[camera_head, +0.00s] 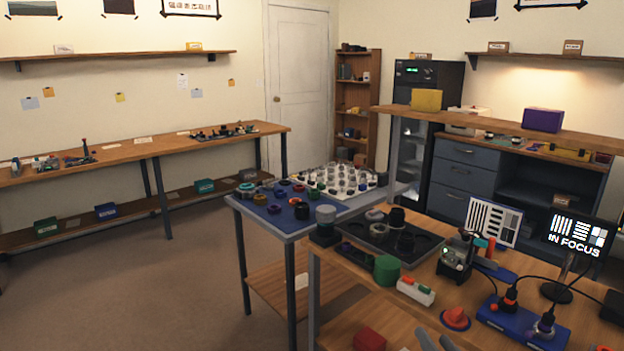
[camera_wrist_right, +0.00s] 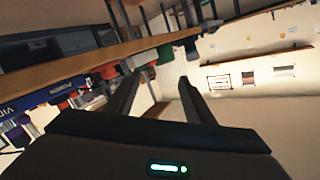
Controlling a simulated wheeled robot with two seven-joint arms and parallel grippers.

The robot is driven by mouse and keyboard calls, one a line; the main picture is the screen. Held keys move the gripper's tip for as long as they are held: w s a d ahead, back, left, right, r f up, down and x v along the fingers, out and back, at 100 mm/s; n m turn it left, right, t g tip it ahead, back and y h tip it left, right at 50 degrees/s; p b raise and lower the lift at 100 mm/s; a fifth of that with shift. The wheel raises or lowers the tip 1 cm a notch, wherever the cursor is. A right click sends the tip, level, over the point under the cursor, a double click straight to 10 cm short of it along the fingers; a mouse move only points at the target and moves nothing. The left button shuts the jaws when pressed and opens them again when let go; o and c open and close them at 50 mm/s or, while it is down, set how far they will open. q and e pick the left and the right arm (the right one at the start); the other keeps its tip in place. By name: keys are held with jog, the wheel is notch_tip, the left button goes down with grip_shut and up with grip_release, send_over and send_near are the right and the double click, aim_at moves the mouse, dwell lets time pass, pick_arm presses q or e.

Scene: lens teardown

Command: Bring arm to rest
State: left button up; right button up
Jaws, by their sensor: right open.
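My right gripper (camera_head: 436,342) shows only as grey finger tips at the bottom edge of the head view, in front of the wooden workbench (camera_head: 345,285). In the right wrist view the two dark fingers of my right gripper (camera_wrist_right: 160,82) stand apart with nothing between them. That view is tilted, with a wooden bench edge (camera_wrist_right: 100,58) running across the upper left beyond the fingers. The rest of my right arm is out of the head view. My left gripper is in neither view.
A green cylinder (camera_head: 387,270) and a dark tray (camera_head: 428,247) stand farther back. Open floor (camera_head: 150,290) lies left.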

jog(key=s+a+f+n+g, duration=0.2)
jog(key=s+a+f+g, duration=0.1)
jog(key=s+f, duration=0.45)
jog(key=s+a+f+n+g, duration=0.2)
jog(key=s+f+g, duration=0.1)
jog(key=s+f, duration=0.5)
jog(key=s+f+n+g+h, duration=0.1)
jog(key=s+f+g, duration=0.15)
jog(key=s, duration=0.95)
jog(key=s+f+n+g+h, duration=0.15)
jog(key=s+g, duration=0.25)
jog(key=s, duration=0.7)
jog(key=s+a+x, duration=0.1)
jog(key=a+x, duration=0.2)
jog(key=x, duration=1.5)
notch_tip(320, 180, down, 17)
jog(key=s+a+t+y, duration=0.1)
jog(key=s+t, duration=0.1)
jog(key=shift+s+a+y, duration=0.25)
jog(key=shift+a+y, duration=0.05)
jog(key=shift+y, duration=0.05)
